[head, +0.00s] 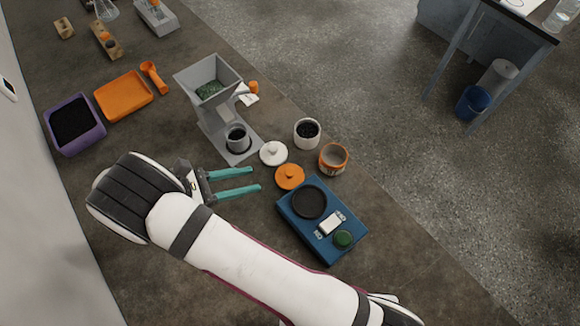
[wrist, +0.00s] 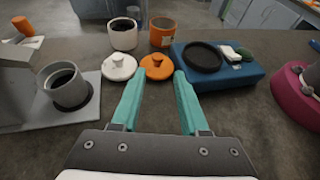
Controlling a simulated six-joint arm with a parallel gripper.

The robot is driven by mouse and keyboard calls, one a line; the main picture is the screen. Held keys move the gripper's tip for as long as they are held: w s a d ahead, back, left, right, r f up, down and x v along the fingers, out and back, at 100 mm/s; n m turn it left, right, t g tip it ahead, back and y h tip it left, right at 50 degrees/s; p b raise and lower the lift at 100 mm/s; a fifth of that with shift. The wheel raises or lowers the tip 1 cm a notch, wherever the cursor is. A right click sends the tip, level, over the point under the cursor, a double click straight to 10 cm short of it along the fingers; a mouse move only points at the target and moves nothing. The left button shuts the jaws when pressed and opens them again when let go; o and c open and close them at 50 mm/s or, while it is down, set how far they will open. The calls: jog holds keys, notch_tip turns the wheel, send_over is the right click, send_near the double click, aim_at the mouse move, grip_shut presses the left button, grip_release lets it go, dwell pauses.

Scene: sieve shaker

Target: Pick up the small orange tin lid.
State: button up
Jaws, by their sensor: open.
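The small orange tin lid (head: 290,176) lies flat on the table, a round disc with a small knob. It sits between the white lid and the blue device in the head view. My gripper (head: 256,180) is open and empty, its teal fingers pointing at the orange lid from the left. In the wrist view the orange lid (wrist: 157,66) lies just beyond and between the fingertips of my gripper (wrist: 155,76). I see no contact with the lid. The orange tin (head: 333,158) stands open behind it.
The white lid (head: 273,153) lies close beside the orange lid. A white tin with dark contents (head: 306,133) stands behind. The blue device (head: 322,247) with a black round plate is to the right. A grey hopper machine (head: 210,125) stands further back. Bare table lies left of the fingers.

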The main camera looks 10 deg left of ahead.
aim_at(286, 173)
jog(key=x, duration=0.6)
jog(key=f+x, duration=0.1)
jog(key=x, duration=0.3)
jog(key=shift+w+a, duration=0.1)
jog(key=shift+a, duration=0.15)
grip_shut()
